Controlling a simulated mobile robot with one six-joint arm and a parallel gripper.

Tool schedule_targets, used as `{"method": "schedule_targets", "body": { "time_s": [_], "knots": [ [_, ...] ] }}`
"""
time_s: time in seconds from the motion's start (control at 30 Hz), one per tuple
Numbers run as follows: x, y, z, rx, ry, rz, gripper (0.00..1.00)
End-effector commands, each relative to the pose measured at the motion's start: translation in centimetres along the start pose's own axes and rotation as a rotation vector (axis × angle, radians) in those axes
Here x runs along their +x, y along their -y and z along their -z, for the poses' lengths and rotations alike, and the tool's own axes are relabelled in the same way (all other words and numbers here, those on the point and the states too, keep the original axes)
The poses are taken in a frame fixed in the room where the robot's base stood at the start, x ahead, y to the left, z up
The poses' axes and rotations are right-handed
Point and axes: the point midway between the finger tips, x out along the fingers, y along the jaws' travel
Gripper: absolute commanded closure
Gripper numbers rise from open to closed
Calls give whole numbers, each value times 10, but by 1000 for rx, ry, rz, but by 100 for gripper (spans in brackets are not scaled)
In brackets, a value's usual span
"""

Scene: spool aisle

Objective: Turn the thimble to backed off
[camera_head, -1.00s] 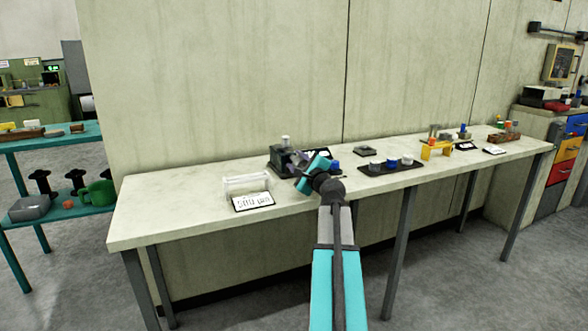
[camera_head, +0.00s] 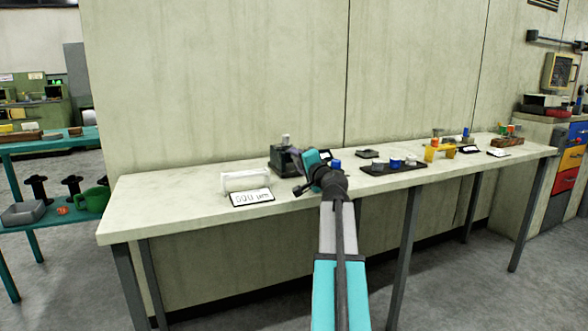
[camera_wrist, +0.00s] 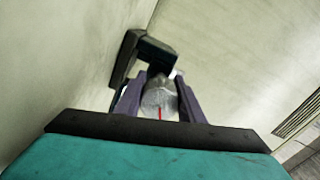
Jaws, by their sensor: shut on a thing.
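In the wrist view, my gripper (camera_wrist: 158,100) has its two purple fingers closed on either side of a silver-grey thimble (camera_wrist: 157,97) with a red line on it. The line runs up and down the picture on the near side. Behind the thimble is a dark grey-green body (camera_wrist: 150,52). In the head view, the dark instrument (camera_head: 283,156) stands on the bench, with a pale knob on top. My gripper is against its right side, and the wrist hides the thimble there.
A clear holder (camera_head: 244,181) and a card reading about 500 µm (camera_head: 251,197) lie left of the instrument. A dark tray (camera_head: 393,167) with blue and white pieces lies to the right on the bench (camera_head: 170,204). The left part of the bench is clear.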

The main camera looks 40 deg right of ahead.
Motion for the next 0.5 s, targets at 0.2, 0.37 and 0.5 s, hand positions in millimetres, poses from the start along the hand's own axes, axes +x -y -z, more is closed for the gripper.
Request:
{"method": "schedule_targets", "body": {
  "time_s": [0.2,0.37,0.5],
  "knots": [
    [2,-1,0,-205,-3,4,87],
    [2,-1,1,-355,-4,5,87],
    [2,0,1,-476,-6,5,87]
  ]
}}
